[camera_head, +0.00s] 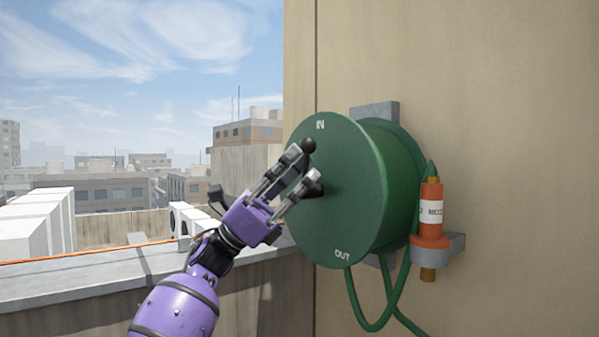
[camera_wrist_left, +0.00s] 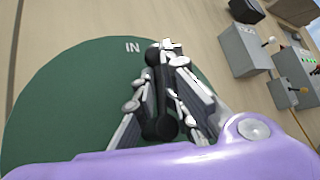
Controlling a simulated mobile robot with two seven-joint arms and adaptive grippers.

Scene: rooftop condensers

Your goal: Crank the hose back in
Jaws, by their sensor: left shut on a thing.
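A green hose reel (camera_head: 352,225) is mounted on the beige wall, with "IN" at the top of its face and "OUT" at the bottom. Green hose (camera_head: 352,305) hangs in a loop below it. My left gripper (camera_head: 308,167) is at the reel's face, left of its middle, its fingers closed around the crank's dark handle. In the left wrist view, the dark crank handle (camera_wrist_left: 160,127) shows between the fingers, with the green reel face (camera_wrist_left: 60,110) behind. The fingers hide much of the crank. My right gripper is in neither view.
An orange nozzle (camera_head: 431,225) with a white label stands in a grey bracket (camera_head: 452,246) right of the reel. A grey parapet ledge (camera_head: 90,285) with an orange line along it lies at left. Grey boxes (camera_wrist_left: 245,48) show in the left wrist view.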

